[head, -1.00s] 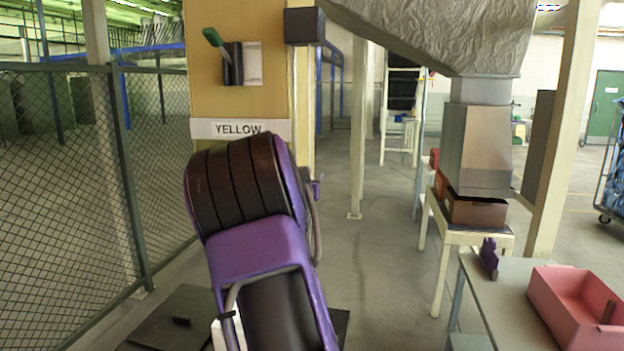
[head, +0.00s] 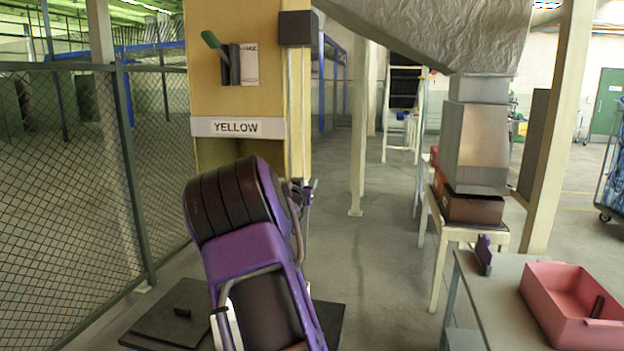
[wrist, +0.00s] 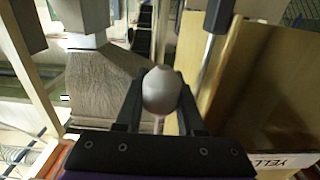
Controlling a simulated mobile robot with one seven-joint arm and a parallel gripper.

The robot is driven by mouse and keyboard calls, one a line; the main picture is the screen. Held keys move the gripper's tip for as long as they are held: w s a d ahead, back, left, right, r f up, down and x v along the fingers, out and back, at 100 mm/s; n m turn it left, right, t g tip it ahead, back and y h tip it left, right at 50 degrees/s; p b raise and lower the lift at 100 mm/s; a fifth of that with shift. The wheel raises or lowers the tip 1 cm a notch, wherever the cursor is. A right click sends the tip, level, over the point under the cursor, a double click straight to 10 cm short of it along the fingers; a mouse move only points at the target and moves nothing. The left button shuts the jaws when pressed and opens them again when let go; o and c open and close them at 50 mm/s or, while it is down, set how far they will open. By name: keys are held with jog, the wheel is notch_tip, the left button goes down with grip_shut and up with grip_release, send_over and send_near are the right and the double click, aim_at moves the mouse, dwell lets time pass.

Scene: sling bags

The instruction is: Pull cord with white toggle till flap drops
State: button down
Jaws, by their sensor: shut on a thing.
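The white toggle (wrist: 161,92) shows pale grey and egg-shaped in the wrist view, between the two dark fingers of my gripper (head: 308,190). The fingers are shut on it from both sides. A short piece of thin pale cord (wrist: 158,125) shows just below the toggle; the rest of it I cannot make out. In the head view my gripper is small, partly behind my purple arm, in front of the cabinet's right edge. The toggle is not discernible there. The yellow-brown cabinet (head: 222,100) carries a YELLOW sign (head: 235,128), with a recess below it. I cannot identify the flap for certain.
A dark box (head: 297,28) sits at the cabinet's upper right. A mesh fence (head: 60,190) stands left. At right are a grey hopper (head: 474,145), a table (head: 500,290) and a pink bin (head: 537,300). The middle aisle floor (head: 385,250) is clear.

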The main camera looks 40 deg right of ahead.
notch_tip(320, 180, down, 4)
jog(key=shift+r+b, duration=0.1)
jog(key=shift+b, duration=0.8)
jog(key=c, duration=0.5)
grip_release()
jog(key=v, duration=1.7)
jog(key=shift+s+a+p, duration=0.1)
jog(key=shift+s+p, duration=0.15)
jog(key=shift+p, duration=0.15)
